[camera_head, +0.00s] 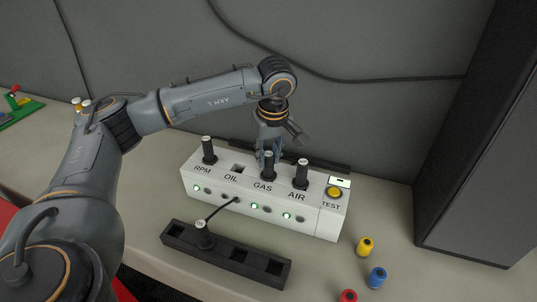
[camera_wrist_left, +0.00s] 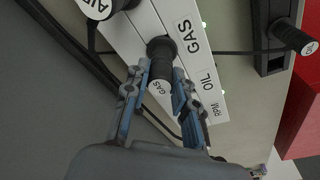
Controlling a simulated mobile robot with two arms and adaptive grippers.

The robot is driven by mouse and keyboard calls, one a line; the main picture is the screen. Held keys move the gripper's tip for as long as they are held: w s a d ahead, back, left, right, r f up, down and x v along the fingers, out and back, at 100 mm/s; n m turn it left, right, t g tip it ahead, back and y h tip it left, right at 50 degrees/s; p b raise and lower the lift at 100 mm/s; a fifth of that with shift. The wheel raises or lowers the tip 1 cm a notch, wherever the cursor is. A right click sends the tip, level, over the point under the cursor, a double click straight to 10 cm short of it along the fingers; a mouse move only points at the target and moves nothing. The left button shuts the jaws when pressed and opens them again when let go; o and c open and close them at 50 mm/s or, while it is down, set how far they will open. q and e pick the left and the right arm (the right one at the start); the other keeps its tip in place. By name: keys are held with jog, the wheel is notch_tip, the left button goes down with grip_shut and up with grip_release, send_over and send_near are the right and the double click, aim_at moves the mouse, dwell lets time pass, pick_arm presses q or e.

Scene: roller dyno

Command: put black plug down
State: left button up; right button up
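A white test box (camera_head: 325,215) stands on the bench, with sockets labelled RPM, OIL, GAS and AIR. Black plugs stand upright at RPM (camera_head: 209,150), GAS (camera_head: 268,166) and AIR (camera_head: 301,174); the OIL socket (camera_head: 238,169) is empty. My left gripper (camera_head: 266,154) is at the GAS plug. In the left wrist view, its fingers (camera_wrist_left: 160,68) lie on either side of the GAS plug (camera_wrist_left: 160,72); whether they press on it is unclear. My right gripper is out of view.
A yellow-topped TEST button (camera_head: 334,191) is at the box's right end. Yellow (camera_head: 365,246), blue (camera_head: 376,278) and red (camera_head: 348,296) cylinders stand at front right. A dark cabinet (camera_head: 480,150) bounds the right side. A cable runs from the rack plug to the box front.

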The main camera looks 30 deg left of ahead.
aim_at(272, 178)
pick_arm(q)
jog(key=o, duration=0.3)
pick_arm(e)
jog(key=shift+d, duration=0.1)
pick_arm(q)
jog(key=shift+r, duration=0.15)
jog(key=shift+r+p, duration=0.4)
jog(key=shift+p, duration=0.05)
jog(key=shift+r+b, duration=0.3)
jog(key=shift+r, duration=0.05)
notch_tip(272, 178, up, 11)
jog(key=s+d+b, duration=0.1)
jog(key=shift+d, duration=0.3)
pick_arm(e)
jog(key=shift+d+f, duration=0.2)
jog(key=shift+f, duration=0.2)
